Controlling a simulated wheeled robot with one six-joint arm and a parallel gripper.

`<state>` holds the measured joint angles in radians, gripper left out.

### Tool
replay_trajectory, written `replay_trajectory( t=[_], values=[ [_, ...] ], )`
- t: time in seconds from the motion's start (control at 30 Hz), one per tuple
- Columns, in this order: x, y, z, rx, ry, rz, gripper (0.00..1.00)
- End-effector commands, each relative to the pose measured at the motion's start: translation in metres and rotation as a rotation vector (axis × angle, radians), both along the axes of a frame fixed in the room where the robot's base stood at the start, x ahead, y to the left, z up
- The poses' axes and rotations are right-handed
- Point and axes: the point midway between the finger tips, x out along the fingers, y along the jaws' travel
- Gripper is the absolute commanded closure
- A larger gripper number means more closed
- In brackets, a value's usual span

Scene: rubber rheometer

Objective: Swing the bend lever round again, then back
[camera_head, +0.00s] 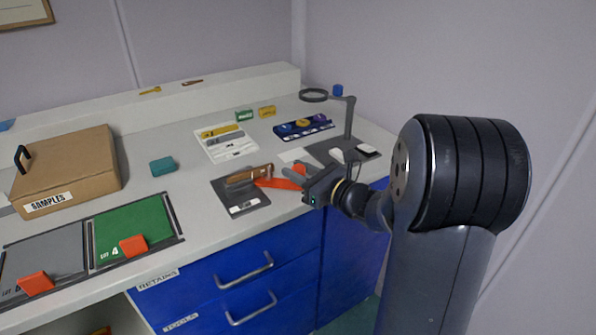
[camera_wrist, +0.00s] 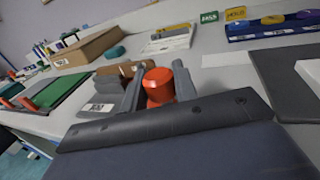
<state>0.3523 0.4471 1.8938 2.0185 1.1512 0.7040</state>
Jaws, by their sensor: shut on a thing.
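The bend lever (camera_head: 276,183) is an orange-red bar on the bend fixture. It reaches right from the brown block (camera_head: 248,175) on the dark grey base plate (camera_head: 226,194) near the counter's front edge. My gripper (camera_head: 298,184) is shut on the lever's outer end, to the right of the block. In the wrist view the lever's round red knob (camera_wrist: 158,80) stands between the two grey fingers of my gripper (camera_wrist: 158,88). The brown block (camera_wrist: 128,68) and part of the base plate (camera_wrist: 97,107) show behind them. The fingers and wrist hide part of the lever.
A magnifier stand (camera_head: 348,120) rises behind my gripper. A blue rack (camera_head: 303,128) and a white board (camera_head: 225,143) lie farther back. A cardboard samples box (camera_head: 75,170) and a green tray (camera_head: 133,232) stand left. Bare counter lies between plate and tray.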

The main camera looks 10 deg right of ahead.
Motion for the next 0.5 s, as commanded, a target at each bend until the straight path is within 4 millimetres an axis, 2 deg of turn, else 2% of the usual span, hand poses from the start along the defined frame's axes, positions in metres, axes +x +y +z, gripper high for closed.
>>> replay_trajectory(
  t=[0.5],
  values=[
    [0.027, -0.008, 0.001, -0.001, 0.001, 0.228, 1.0]
  ],
)
